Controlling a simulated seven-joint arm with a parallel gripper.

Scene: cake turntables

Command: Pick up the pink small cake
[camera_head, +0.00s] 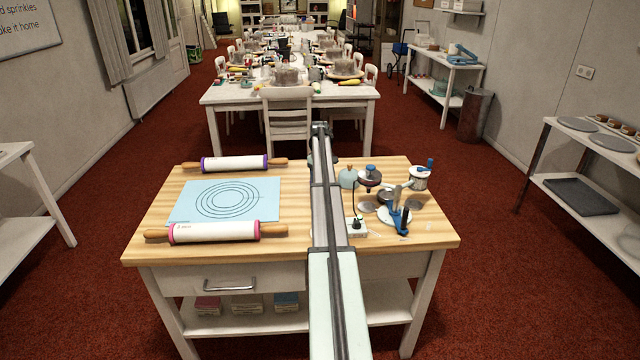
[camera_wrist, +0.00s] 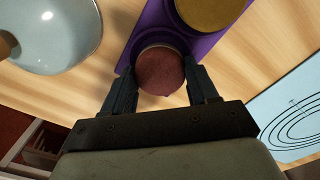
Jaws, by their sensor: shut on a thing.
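The pink small cake (camera_wrist: 160,72) shows in the wrist view as a round, dusky reddish-pink piece. My gripper (camera_wrist: 160,80) is shut on it, with one dark finger on its left side and one on its right. The cake is over or in a purple tray (camera_wrist: 153,18); I cannot tell whether it is lifted clear. A round golden-brown piece (camera_wrist: 208,8) sits in the same tray, up and to the right. In the head view my arm hides the cake and the gripper.
A pale blue-grey domed thing (camera_wrist: 55,30) stands left of my gripper. On the wooden table (camera_head: 150,240) lie a blue mat (camera_head: 185,208), a purple-ended rolling pin (camera_head: 230,163) and a pink-ended one (camera_head: 215,232). A blue-handled tool (camera_head: 400,218) and other tools stand right of my arm.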

